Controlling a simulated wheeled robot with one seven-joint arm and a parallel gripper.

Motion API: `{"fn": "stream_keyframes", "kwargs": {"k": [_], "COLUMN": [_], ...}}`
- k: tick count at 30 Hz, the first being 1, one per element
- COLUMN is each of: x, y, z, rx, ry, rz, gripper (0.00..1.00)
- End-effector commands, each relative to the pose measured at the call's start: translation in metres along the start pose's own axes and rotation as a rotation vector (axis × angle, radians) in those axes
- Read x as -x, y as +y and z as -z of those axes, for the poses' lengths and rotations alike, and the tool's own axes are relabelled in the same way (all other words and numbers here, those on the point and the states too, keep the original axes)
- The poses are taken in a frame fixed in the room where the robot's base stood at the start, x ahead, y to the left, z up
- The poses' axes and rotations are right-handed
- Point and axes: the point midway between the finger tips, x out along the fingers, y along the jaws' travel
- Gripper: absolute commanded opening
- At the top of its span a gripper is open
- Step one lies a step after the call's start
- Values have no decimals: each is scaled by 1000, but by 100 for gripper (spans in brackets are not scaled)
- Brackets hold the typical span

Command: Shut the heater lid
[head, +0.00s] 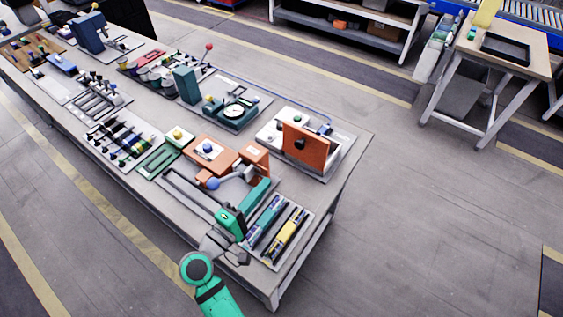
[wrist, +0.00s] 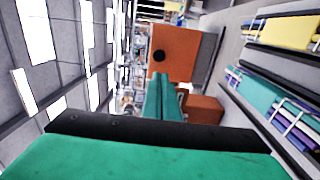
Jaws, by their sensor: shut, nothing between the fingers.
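The heater lid is an orange panel with a dark round knob (head: 305,146). It stands raised, about upright, on a white box-shaped heater (head: 272,131) at the right end of the table. In the wrist view the lid (wrist: 188,42) is ahead, with its knob facing me. My gripper (head: 263,185) is over the near right part of the table, short of the lid and apart from it. Its teal fingers (wrist: 161,80) are together and empty, pointing towards the lid. The heater's inside is mostly hidden behind the lid.
An orange block (head: 254,160) stands between my gripper and the heater; it also shows in the wrist view (wrist: 204,110). A tray with teal and yellow items (head: 290,233) lies right of my gripper. Several fixtures fill the table's left. The floor beyond the right edge is clear.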

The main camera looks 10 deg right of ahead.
Motion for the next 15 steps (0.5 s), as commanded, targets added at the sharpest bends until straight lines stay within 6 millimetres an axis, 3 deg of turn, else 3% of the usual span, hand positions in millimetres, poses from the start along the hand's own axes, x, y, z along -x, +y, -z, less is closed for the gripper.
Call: {"fn": "stream_keyframes", "kwargs": {"k": [15], "x": [-83], "y": [1], "z": [0], "rx": [-1], "ry": [-2], "rz": [-2], "gripper": [0]}}
